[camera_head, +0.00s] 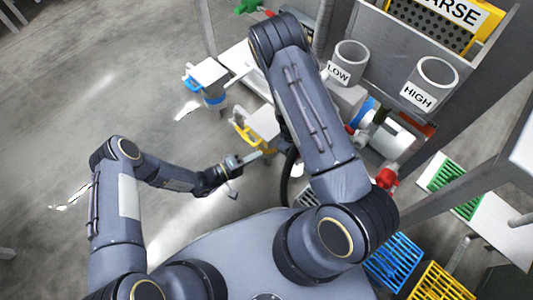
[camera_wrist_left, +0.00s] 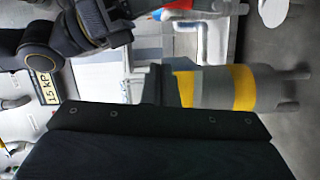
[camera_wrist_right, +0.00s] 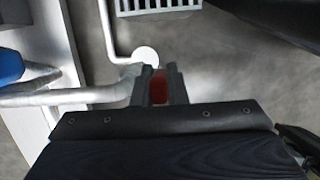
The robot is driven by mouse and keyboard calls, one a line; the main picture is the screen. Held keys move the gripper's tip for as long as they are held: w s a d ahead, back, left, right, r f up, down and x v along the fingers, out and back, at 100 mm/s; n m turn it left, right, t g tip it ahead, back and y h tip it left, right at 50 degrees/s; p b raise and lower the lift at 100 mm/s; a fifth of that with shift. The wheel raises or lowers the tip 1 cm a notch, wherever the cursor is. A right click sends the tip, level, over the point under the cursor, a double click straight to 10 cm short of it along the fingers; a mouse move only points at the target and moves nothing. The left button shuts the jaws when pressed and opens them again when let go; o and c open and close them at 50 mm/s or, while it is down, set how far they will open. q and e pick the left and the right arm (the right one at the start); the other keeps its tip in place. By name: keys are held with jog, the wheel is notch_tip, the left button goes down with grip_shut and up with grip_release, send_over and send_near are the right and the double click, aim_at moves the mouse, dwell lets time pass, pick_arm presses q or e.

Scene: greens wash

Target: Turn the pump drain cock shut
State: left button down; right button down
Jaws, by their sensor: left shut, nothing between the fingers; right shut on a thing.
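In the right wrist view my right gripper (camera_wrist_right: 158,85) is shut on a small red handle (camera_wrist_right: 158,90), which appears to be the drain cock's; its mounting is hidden. A pipe with a round white end (camera_wrist_right: 145,56) is just beyond the fingertips. In the head view my right arm hides that gripper. A red knob (camera_head: 386,178) shows beside the arm, below a pale cylindrical body (camera_head: 392,138) with a blue band; I cannot tell if it is the held part. My left gripper (camera_head: 236,163) is shut and empty, left of my right arm; its fingers (camera_wrist_left: 165,88) also show in the left wrist view.
Grey cups marked LOW (camera_head: 350,60) and HIGH (camera_head: 430,85) stand at the upper right. Blue (camera_head: 393,262), yellow (camera_head: 440,285) and green (camera_head: 455,187) slatted racks lie at the right. A yellow-banded grey cylinder (camera_wrist_left: 215,87) is close to my left gripper.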

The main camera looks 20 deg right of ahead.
pick_arm(q)
jog(key=s+d, duration=0.2)
jog(key=d, duration=0.8)
jog(key=shift+s+f, duration=0.2)
jog(key=shift+f, duration=0.15)
jog(key=shift+s+d, duration=0.1)
